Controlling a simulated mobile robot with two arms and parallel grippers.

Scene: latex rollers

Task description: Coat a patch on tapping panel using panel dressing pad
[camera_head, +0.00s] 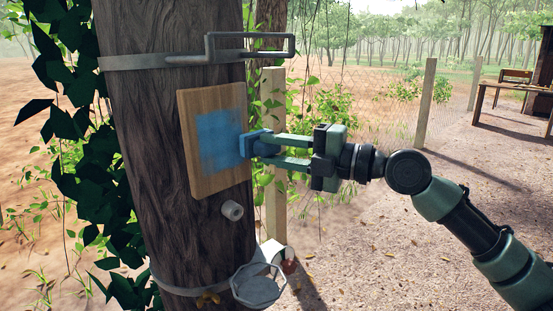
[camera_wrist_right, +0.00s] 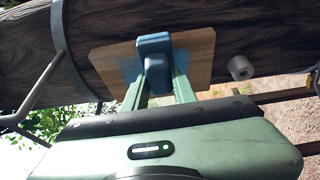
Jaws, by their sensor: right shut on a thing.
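The tapping panel (camera_head: 205,180) is a light wooden board on the dark tree trunk. A blue coated patch (camera_head: 219,139) covers much of its upper and middle right part. My right gripper (camera_head: 264,147) is shut on the blue panel dressing pad (camera_head: 250,143), at the panel's right edge beside the patch. In the right wrist view the pad (camera_wrist_right: 154,62) sits between the green fingers in front of the panel (camera_wrist_right: 200,50), and blue shows on both sides of it. Whether the pad touches the panel is hard to tell. My left gripper is not in view.
A metal bracket (camera_head: 250,47) on a band juts from the trunk above the panel. A grey spout (camera_head: 232,210) sticks out below it. A clear cup (camera_head: 258,288) hangs lower on the trunk. Leafy vines (camera_head: 75,130) grow on the left. Open ground lies to the right.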

